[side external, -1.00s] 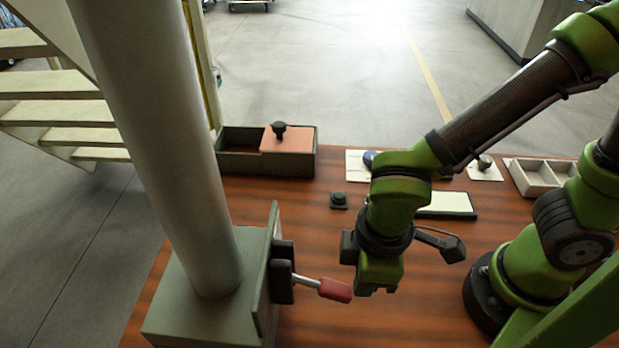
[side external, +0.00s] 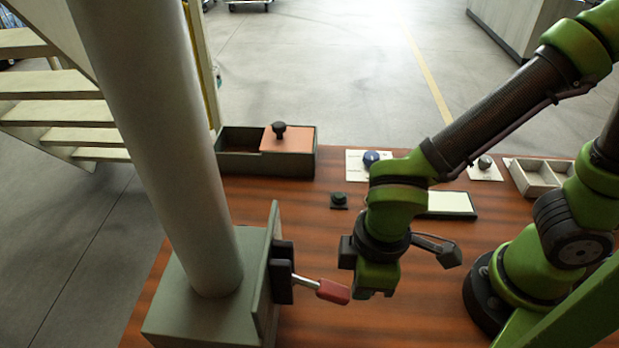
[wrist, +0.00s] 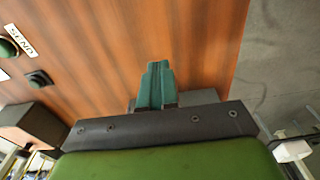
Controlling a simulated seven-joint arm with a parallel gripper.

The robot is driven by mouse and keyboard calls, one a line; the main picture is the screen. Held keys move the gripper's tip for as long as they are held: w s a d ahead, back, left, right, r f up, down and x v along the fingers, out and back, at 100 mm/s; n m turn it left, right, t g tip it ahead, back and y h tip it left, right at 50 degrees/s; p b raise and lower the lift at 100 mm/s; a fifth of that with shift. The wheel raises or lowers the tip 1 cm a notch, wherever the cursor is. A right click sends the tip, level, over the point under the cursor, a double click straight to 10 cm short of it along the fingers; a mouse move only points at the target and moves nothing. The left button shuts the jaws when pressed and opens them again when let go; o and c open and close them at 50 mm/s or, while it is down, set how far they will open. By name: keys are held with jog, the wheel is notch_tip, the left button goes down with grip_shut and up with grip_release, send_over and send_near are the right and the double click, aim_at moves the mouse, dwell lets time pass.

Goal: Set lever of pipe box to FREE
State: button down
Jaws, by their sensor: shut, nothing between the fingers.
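The pipe box (side external: 190,322) is a grey-green box at the left front of the table, with a thick grey pipe rising from it. Its lever (side external: 333,291) has a red grip on a metal rod and sticks out to the right from a dark mount, tilting slightly down. My gripper (side external: 375,294) is just right of the red grip; I cannot tell whether they touch. In the wrist view the green fingers (wrist: 155,85) are together and empty. The lever does not show in the wrist view, and no FREE marking is readable.
Behind are an open dark box (side external: 235,162) with an orange lid, a blue knob (side external: 370,158), a small dark button (side external: 339,200), a white pad (side external: 448,204), a grey knob (side external: 485,162) and a divided tray (side external: 540,180). A SEND label (wrist: 20,40) shows in the wrist view.

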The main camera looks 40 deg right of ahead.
jog(key=s+d+r, duration=0.7)
jog(key=shift+s+d+r, duration=0.35)
jog(key=shift+s+d, duration=0.05)
dwell(0.3)
jog(key=w+d+r+m+t+y, duration=0.1)
jog(key=w+d+r+m+t, duration=0.5)
jog(key=w+d+m, duration=0.5)
jog(key=w+r+m, duration=0.2)
jog(key=w, duration=0.1)
jog(key=shift+d+r+t, duration=0.2)
jog(key=shift+d+t, duration=0.1)
jog(key=shift+d, duration=0.05)
jog(key=c, duration=1.8)
grip_release()
jog(key=shift+c, duration=0.2)
